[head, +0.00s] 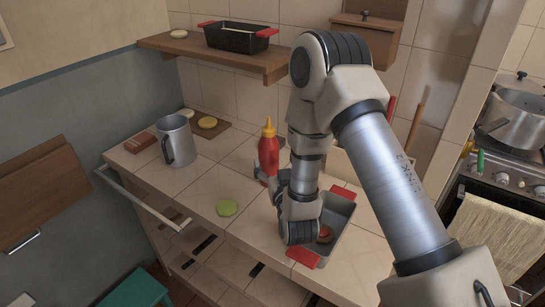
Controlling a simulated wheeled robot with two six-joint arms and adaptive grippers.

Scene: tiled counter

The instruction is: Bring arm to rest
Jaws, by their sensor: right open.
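My right arm comes in from the lower right, rises, and bends down over the counter. My right gripper (268,165) is partly hidden by its own wrist and is open. Its visible finger parts are close to the red ketchup bottle (268,152) with a yellow cap, which stands upright on the counter. I cannot tell whether they touch it. The wrist hangs in front of a grey baking tray (340,213) with red handles, which has a brown-red piece (324,234) in it. My left gripper is not in view.
The tiled counter (222,172) also holds a grey mug (177,142), a green slice (228,207) and a board with a yellow round piece (208,122). A wooden shelf (190,48) bears a black pan (238,40). A pot (515,115) sits on the stove at the right.

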